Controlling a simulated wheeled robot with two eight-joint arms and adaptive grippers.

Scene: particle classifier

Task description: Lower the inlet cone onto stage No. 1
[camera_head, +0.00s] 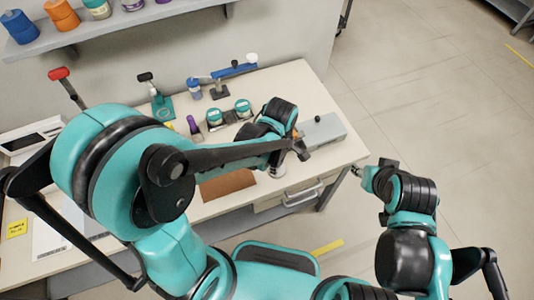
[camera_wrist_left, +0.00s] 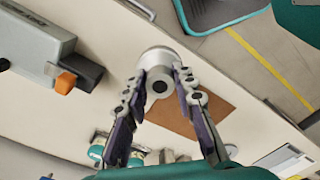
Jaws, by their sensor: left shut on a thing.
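My left gripper (camera_wrist_left: 160,98) is shut on a pale metal piece, which looks like the inlet cone (camera_wrist_left: 159,85), with a dark round opening facing the camera. A wider pale round body (camera_wrist_left: 158,56) shows just beyond it; I cannot tell whether the two touch or whether this is stage No. 1. In the head view my left forearm and wrist mostly hide this spot, and only a bit of pale metal (camera_head: 302,153) shows. My right gripper (camera_head: 369,178) is off the bench's right edge, small and partly hidden, its jaws unclear.
A grey box (camera_head: 322,131) with a dark knob stands close on the right. A brown mat (camera_head: 228,186) lies at the bench's front. Teal-lidded jars (camera_head: 242,107), a purple bottle (camera_head: 193,126) and a blue-armed stand (camera_head: 233,72) are behind. A drawer handle (camera_head: 303,195) projects from the front.

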